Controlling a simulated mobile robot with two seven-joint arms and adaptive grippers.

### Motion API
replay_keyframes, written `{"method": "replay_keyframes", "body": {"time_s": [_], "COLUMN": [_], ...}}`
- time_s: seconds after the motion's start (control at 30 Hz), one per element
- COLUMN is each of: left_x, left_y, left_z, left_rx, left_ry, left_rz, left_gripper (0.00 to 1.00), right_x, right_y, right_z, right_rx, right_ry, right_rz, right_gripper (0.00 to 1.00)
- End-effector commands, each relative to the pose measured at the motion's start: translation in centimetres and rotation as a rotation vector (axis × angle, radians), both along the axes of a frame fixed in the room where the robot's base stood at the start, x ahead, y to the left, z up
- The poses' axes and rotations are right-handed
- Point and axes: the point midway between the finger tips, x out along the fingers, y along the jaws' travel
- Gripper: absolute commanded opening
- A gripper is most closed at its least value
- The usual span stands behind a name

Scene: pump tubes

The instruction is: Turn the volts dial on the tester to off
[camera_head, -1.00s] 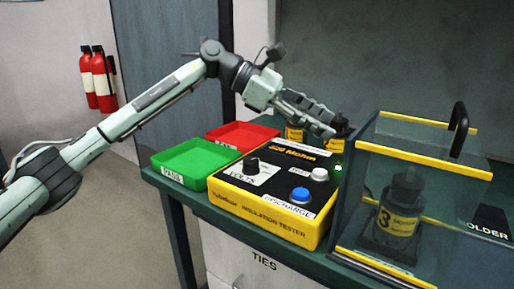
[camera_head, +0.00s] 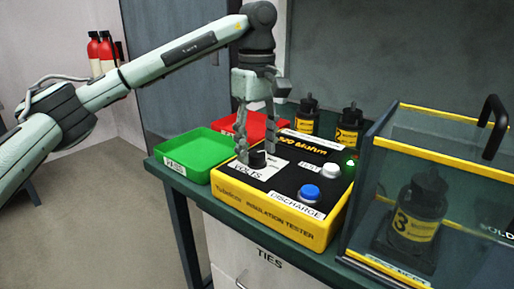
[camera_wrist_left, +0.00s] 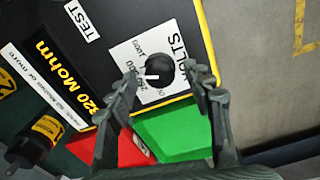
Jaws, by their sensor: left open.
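The insulation tester (camera_head: 275,213) is a yellow box with a black top on the green bench. Its black volts dial (camera_head: 258,158) stands on a white label at the top's left part. In the left wrist view the dial (camera_wrist_left: 160,72) has a white pointer line aimed left at printed numbers, too small to read surely. My left gripper (camera_head: 257,152) points down over the dial with its fingers open. In the wrist view the fingertips (camera_wrist_left: 160,76) are apart, one on each side of the dial; contact cannot be told. My right gripper is out of view.
A green tray (camera_head: 193,170) and a red tray (camera_head: 228,126) stand left of and behind the tester. A blue discharge button (camera_head: 309,192) and a white test button (camera_head: 331,170) sit on its top. A glass case (camera_head: 440,155) stands close at right. Two black-and-yellow bottles (camera_head: 348,130) stand behind.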

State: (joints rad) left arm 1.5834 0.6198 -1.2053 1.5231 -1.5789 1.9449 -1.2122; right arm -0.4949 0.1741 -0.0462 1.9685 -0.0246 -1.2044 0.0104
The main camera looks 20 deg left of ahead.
Motion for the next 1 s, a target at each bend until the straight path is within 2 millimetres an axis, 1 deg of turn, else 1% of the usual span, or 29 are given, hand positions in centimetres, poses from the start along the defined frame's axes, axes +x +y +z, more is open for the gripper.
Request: {"method": "replay_keyframes", "body": {"time_s": [0.13,0.37,0.77,1.0], "left_x": [-0.03,-0.02,-0.02,-0.02], "left_y": [0.02,0.0,-0.01,-0.02], "left_z": [-0.75,-0.8,-0.76,-0.75], "left_rx": [0.0,-0.001,-0.001,-0.001], "left_ry": [0.0,-0.001,0.0,0.0], "left_rz": [0.0,0.0,0.0,0.018], "left_gripper": [0.51,0.51,0.02,0.01], "right_x": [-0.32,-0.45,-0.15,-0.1], "right_y": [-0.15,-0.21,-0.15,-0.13], "right_z": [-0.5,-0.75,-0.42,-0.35], "right_rx": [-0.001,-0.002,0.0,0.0], "right_ry": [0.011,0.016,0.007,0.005], "right_rz": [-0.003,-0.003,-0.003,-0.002], "right_gripper": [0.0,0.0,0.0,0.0]}}
